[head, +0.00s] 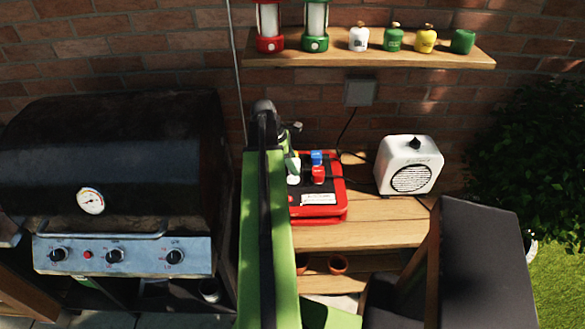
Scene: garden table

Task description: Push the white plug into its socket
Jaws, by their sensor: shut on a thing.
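A red case with a dark top panel (331,209) lies on the wooden table, partly hidden by my green arm. A blue plug or socket piece (316,157) and a red one (318,175) stand on its panel. The white plug (293,179) shows just right of my arm, over the left part of the panel. My gripper (293,165) is at the white plug, shut on it, and mostly hidden behind the arm. I cannot tell whether the plug is above the white socket or partly in it.
A white speaker-like box (409,166) stands right of the case. A black grill (110,165) is at the left. A shelf (370,50) with lanterns and small canisters hangs above. A grey wall box (360,92) has a dark cable. A dark chair (485,265) is at front right.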

